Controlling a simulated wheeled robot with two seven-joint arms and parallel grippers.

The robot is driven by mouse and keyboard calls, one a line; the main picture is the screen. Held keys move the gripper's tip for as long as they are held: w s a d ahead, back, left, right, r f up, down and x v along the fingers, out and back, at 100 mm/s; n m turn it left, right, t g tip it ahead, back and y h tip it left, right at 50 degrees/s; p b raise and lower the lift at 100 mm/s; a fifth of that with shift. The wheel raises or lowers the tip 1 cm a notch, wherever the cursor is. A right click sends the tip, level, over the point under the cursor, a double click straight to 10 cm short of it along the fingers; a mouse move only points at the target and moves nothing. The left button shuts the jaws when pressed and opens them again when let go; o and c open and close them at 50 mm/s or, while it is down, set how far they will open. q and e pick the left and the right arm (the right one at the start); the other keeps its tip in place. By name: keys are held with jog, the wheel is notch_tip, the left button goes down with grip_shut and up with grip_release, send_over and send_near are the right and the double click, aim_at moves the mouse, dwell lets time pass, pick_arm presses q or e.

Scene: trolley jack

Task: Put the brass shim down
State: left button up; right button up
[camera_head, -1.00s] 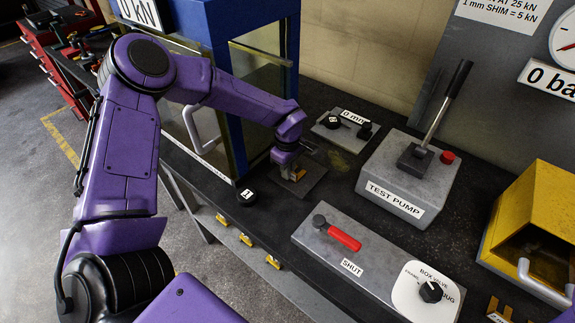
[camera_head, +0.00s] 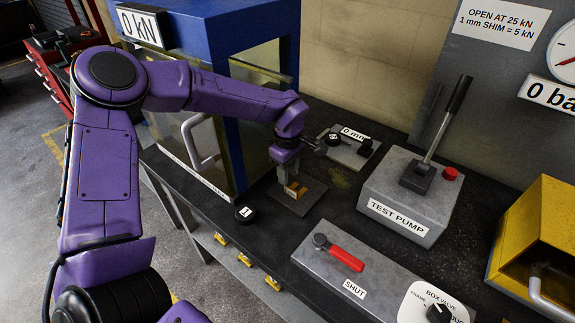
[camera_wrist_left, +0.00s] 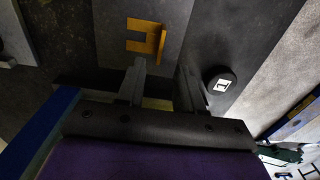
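The brass shim (camera_head: 294,190) is a small U-shaped piece. It shows flat over a dark square plate (camera_head: 312,199) on the bench, and again in the left wrist view (camera_wrist_left: 158,40), with its slot facing left. My left gripper (camera_head: 283,178) points down just beside the shim, over the plate. In the left wrist view, the fingers (camera_wrist_left: 162,82) stand apart with a clear gap, and the shim lies beyond their tips, not between them. Whether one fingertip touches the shim's edge I cannot tell. My right gripper is not in view.
A black disc marked 1 (camera_head: 244,213) lies left of the plate. The blue press frame (camera_head: 228,130) stands behind my left arm. A gauge block marked 0 mm (camera_head: 348,147), the test pump (camera_head: 408,195) and a red-handled valve block (camera_head: 345,258) stand to the right.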

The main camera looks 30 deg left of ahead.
aim_at(288, 187)
pick_arm(q)
notch_tip(288, 187, up, 6)
jog(key=shift+f+b, duration=0.2)
jog(key=shift+b, duration=0.2)
